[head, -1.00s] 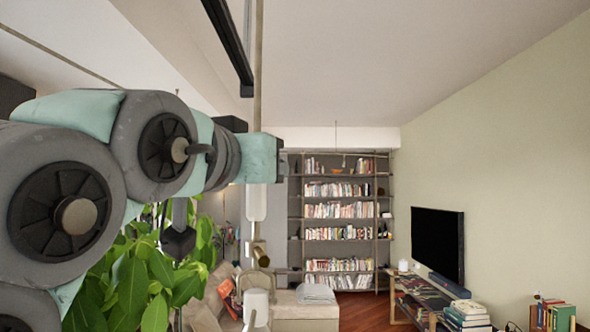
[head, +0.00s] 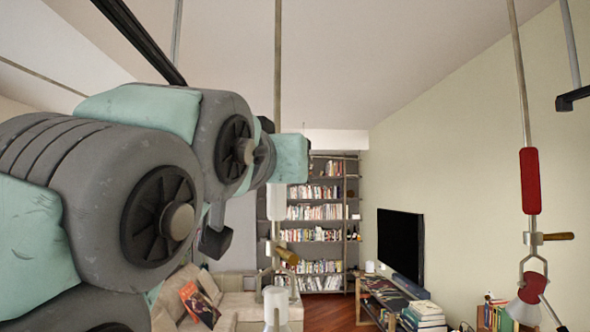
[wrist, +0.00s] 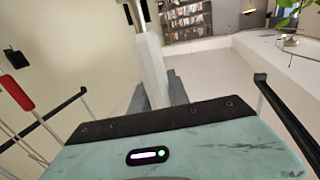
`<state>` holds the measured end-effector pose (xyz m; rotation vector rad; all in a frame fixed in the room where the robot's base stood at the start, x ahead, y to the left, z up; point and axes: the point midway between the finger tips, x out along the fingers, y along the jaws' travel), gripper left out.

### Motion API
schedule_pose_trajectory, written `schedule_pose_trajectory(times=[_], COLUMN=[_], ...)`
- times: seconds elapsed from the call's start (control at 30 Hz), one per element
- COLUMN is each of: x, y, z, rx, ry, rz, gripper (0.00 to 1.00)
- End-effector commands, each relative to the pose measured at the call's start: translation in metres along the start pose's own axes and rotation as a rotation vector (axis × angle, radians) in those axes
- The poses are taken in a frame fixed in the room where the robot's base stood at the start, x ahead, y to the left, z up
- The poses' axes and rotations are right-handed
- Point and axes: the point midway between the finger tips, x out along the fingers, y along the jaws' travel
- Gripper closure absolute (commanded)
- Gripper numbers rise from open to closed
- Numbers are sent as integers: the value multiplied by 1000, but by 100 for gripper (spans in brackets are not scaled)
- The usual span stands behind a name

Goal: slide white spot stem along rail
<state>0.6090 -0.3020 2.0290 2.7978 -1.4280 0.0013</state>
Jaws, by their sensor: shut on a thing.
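The white spot stem (head: 276,203) hangs upright in the head view on a thin rod, with a brass-coloured handle and a white lamp head below its white sleeve. My gripper (wrist: 158,88) is shut on the white sleeve (wrist: 149,68), which stands between its two grey fingers in the wrist view. In the head view my teal wrist and arm hide the fingers. A black rail (head: 138,38) runs overhead at the upper left; the join of stem and rail is out of view.
A red spot stem (head: 530,180) with a wooden handle hangs at the right. A short black rail end (head: 572,97) is at the far right. A television (head: 400,243), console, sofa (head: 225,290) and bookshelf (head: 318,215) stand beyond. The space between the two stems looks clear.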

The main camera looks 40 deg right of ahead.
Motion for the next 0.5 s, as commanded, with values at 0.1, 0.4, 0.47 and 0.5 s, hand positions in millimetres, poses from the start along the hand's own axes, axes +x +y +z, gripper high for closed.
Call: schedule_pose_trajectory(times=[0.1, 0.4, 0.47, 0.5], x=[-1, -1, -1, -1], y=[-1, -1, -1, -1], z=[-1, -1, -1, -1], rx=[1, 1, 0, 0], ry=[2, 1, 1, 1], rz=[-5, -7, -7, -7], gripper=[100, 100, 78, 74])
